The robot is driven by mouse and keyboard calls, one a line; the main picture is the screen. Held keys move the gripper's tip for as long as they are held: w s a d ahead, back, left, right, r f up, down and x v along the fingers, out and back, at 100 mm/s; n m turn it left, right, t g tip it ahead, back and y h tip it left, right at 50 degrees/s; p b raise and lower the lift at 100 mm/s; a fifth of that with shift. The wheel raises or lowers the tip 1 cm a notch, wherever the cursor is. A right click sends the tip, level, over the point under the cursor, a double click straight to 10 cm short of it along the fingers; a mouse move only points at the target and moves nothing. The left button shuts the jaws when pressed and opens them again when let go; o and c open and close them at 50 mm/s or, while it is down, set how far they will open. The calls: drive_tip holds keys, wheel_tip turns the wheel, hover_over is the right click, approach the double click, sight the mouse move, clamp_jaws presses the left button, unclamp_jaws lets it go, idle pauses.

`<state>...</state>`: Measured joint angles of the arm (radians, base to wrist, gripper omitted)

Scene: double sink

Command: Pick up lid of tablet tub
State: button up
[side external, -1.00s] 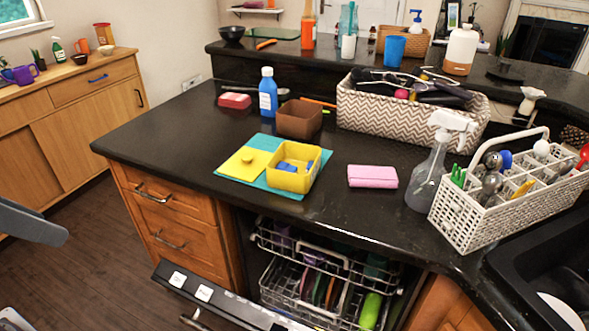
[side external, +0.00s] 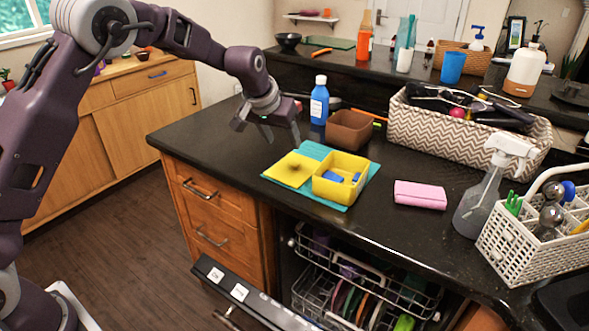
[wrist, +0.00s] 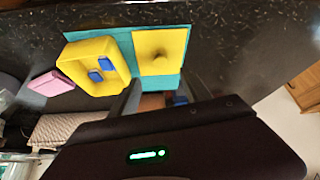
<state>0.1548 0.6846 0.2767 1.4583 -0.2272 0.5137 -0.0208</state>
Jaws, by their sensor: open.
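The tub lid (side external: 285,173) is a flat yellow square with a small dark-shaded knob. It lies on the teal mat (side external: 329,201), left of the open yellow tub (side external: 333,189), which holds blue tablets (side external: 333,177). In the wrist view, the lid (wrist: 148,66) lies right of the tub (wrist: 73,68), with its knob facing up. My gripper (side external: 268,130) is above the counter, over and slightly behind the lid. Its fingers (wrist: 163,97) are apart and empty, not touching the lid.
A brown box (side external: 350,131) and blue bottle (side external: 319,101) stand behind the tub. A pink packet (side external: 420,195), spray bottle (side external: 480,200) and white caddy (side external: 530,235) are to the right. A patterned basket (side external: 425,128) stands at the back. The counter's left end is clear.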

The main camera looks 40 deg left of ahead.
sight(294, 162)
drive_tip(key=x, duration=1.2)
drive_tip(key=shift+w+a+r, duration=0.1)
drive_tip(key=shift+w+r, duration=0.1)
drive_tip(key=shift+w, duration=0.05)
clamp_jaws()
